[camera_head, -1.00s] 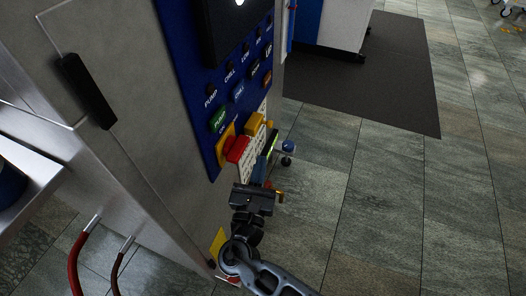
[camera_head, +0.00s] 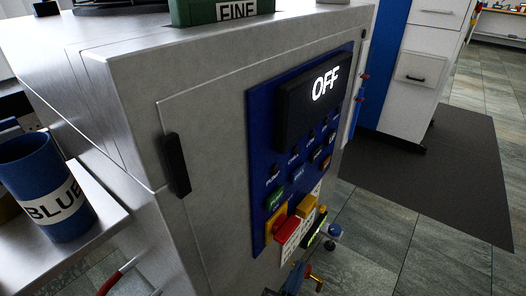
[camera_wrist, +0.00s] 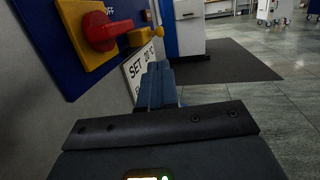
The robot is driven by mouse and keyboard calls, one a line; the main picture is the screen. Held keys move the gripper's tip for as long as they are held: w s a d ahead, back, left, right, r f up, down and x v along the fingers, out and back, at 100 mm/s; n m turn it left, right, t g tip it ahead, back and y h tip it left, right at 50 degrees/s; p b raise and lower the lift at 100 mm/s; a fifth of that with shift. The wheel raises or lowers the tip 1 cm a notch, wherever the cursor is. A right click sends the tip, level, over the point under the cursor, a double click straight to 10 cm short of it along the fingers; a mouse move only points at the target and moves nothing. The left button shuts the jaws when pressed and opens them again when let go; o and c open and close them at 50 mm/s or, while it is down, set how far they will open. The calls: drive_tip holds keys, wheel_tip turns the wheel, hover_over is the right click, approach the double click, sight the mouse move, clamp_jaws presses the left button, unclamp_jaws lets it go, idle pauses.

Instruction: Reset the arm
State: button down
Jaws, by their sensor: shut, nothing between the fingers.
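My gripper (camera_wrist: 160,85) fills the lower middle of the wrist view, its two fingers together and pointing forward with nothing held. It is to the right of a grey machine's blue control panel (camera_wrist: 58,75), apart from the red knob (camera_wrist: 101,31) on its yellow plate. A yellow handle (camera_wrist: 143,37) and a white "SET 20" label (camera_wrist: 140,66) are just beyond the knob. In the head view, the arm is almost wholly below the bottom edge. The machine's display (camera_head: 322,88) there reads "OFF".
The grey machine (camera_head: 205,215) stands close on the left, with a black door handle (camera_head: 177,165). A blue cup marked "BLUE" (camera_head: 45,185) sits on a shelf at left. A ball-topped fitting (camera_head: 333,231) juts out low right of the panel. Open floor and a dark mat (camera_head: 430,180) lie right.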

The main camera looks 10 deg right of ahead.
drive_tip(key=s+d+f+m+g+y, duration=0.5)
drive_tip(key=s+d+f+m, duration=0.15)
drive_tip(key=s+f, duration=0.5)
drive_tip(key=s+r+m+g+y, duration=0.1)
drive_tip(key=s+m+y, duration=0.25)
drive_tip(key=s, duration=0.25)
drive_tip(key=s+r+m+y, duration=0.2)
drive_tip(key=s+m, duration=0.2)
drive_tip(key=s, duration=0.2)
drive_tip(key=s+d+r+m+t+p, duration=0.1)
drive_tip(key=r+m+p, duration=0.4)
drive_tip(key=r, duration=0.8)
drive_tip(key=s+d+r+m+t+p, duration=0.1)
drive_tip(key=s+r+m+p, duration=0.3)
drive_tip(key=r, duration=0.9)
drive_tip(key=s+r+m+t+p, duration=0.2)
drive_tip(key=r+m+p, duration=0.4)
drive_tip(key=r, duration=0.7)
drive_tip(key=shift+s+d+t+y, duration=0.3)
drive_tip(key=shift+s+d+y, duration=0.15)
drive_tip(key=shift+s, duration=0.25)
